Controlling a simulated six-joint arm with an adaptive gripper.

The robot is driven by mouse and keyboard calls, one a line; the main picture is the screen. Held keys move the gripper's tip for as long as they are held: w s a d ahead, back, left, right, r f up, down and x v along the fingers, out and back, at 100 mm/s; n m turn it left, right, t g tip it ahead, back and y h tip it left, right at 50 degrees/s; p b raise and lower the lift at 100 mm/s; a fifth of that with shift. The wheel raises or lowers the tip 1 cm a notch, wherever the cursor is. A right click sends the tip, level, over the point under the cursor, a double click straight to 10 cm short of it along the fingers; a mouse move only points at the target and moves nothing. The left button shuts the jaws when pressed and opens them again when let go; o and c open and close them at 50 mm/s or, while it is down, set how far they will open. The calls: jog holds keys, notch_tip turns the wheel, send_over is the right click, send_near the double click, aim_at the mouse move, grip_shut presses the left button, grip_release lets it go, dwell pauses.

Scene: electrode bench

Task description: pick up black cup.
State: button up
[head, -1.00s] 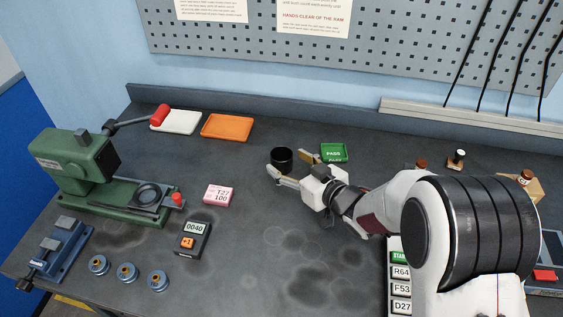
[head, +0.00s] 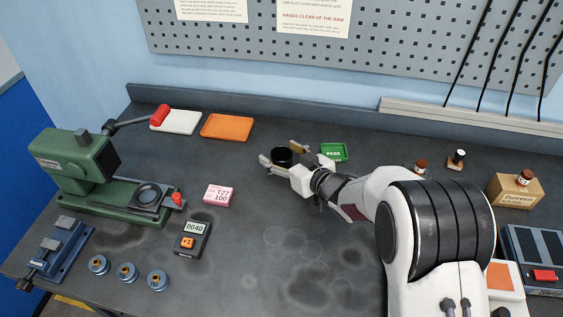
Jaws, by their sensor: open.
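The black cup (head: 282,155) stands upright on the dark bench, left of the green PASS tray. My gripper (head: 281,154) is open, with one finger on the near left side of the cup and the other on its far right side. The cup sits between the two fingers, and its lower part is partly hidden by the near finger. I cannot tell whether either finger touches it.
The green PASS tray (head: 334,152) lies close to the right of my gripper. An orange tray (head: 227,126) and a white tray (head: 176,122) lie at the back left. A green press (head: 78,165) stands at left. A pink box (head: 219,195) and a meter (head: 192,240) lie nearer. The middle front is clear.

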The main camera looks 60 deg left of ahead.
dwell(0.4)
jog(key=c, duration=1)
jog(key=shift+c, duration=0.2)
jog(key=shift+r, duration=0.1)
notch_tip(320, 180, up, 10)
dwell(0.4)
